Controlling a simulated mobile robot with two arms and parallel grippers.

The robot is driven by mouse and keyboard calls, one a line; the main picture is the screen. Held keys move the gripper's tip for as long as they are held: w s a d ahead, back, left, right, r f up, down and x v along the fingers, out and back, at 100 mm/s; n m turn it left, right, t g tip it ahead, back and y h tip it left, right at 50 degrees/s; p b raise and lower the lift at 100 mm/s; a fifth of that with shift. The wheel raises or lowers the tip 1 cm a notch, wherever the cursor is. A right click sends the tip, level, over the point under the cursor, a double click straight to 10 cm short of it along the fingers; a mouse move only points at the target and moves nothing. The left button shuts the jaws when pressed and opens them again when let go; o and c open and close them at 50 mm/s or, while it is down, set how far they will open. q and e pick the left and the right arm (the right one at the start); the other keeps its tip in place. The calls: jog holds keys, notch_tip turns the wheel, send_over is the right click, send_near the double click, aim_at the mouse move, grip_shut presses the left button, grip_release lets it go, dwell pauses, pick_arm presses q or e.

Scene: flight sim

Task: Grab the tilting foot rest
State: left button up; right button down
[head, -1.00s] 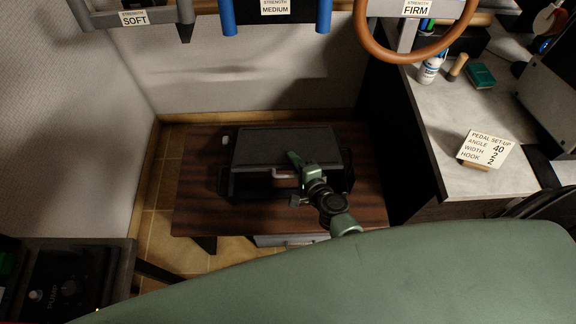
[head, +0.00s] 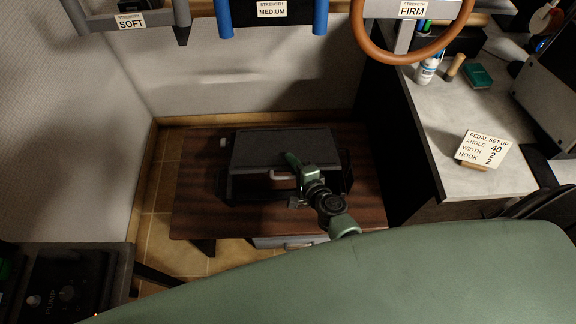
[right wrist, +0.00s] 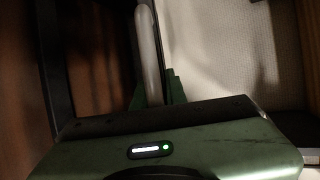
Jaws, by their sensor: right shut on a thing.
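The tilting foot rest (head: 262,150) is a dark grey, box-like pad on a black frame. It sits on a low brown wooden platform (head: 195,215) in the middle of the head view. A pale bar handle (head: 281,176) is on its near side. My right gripper (head: 290,171), green with a dark wrist, reaches over the near edge and is shut on this handle. In the right wrist view the pale handle (right wrist: 148,50) runs down between the green fingers. The hand hides part of the foot rest's front. My left gripper is not in view.
A grey worktop (head: 430,120) with a bottle, a green box and a pedal set-up card (head: 486,150) stands at right. Its dark side panel borders the platform. A wall is behind, a partition at left. A pump panel (head: 60,290) is at lower left.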

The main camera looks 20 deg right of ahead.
jog(key=shift+w+r, duration=0.15)
jog(key=shift+r, duration=0.15)
